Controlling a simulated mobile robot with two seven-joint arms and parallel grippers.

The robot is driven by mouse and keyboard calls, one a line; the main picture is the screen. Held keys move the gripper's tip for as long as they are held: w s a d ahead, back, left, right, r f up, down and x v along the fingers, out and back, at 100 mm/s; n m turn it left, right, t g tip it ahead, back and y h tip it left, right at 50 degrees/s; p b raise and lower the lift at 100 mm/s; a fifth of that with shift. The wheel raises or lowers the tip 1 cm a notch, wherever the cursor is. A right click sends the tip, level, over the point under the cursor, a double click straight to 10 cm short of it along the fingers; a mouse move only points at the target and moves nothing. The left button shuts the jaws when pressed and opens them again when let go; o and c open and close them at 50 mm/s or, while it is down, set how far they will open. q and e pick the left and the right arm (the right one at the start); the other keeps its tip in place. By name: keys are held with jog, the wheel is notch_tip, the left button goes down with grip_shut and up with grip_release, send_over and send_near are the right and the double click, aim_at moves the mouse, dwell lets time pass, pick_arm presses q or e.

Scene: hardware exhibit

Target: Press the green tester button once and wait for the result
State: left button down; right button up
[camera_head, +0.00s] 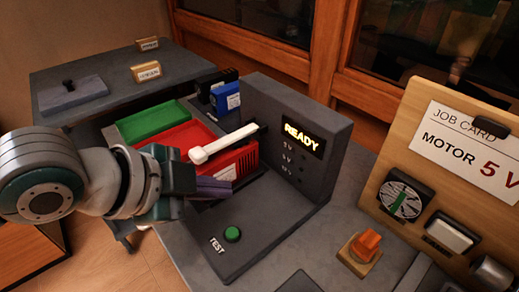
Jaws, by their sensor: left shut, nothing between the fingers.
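The green tester button (232,234) sits on the flat base of the dark grey tester (270,215), beside the word TEST. The tester's display (303,140) reads READY in yellow, with small dim markings below it. A red ribbed block (240,163) stands at the tester, with a white-tipped lever (222,145) over it. My left gripper (226,188) comes in from the left and is shut and empty. Its fingertips are in front of the red block, above and behind the button in the picture, apart from the button. My right gripper is out of view.
Green (152,122) and red (180,138) trays lie behind my left arm. A blue block (226,98) stands behind the tester. At right are an orange knob (366,243) and a wooden board (402,150) with a card reading MOTOR 5 V and a dial.

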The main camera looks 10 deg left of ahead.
aim_at(232, 233)
pick_arm(q)
notch_tip(232, 233, down, 8)
jog(key=b, duration=0.8)
jog(key=shift+f, duration=0.1)
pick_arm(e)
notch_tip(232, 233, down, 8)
pick_arm(q)
jog(key=shift+f, duration=0.35)
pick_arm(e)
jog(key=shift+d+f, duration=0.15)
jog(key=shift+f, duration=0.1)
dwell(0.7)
pick_arm(q)
jog(key=shift+f+b, duration=0.4)
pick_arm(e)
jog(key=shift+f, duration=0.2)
pick_arm(q)
jog(key=shift+f+b, duration=0.3)
jog(key=shift+f, duration=0.15)
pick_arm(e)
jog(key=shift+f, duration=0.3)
pick_arm(q)
jog(key=shift+r, duration=0.1)
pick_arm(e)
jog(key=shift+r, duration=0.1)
pick_arm(q)
jog(key=shift+r+p, duration=0.8)
jog(key=shift+p, duration=0.15)
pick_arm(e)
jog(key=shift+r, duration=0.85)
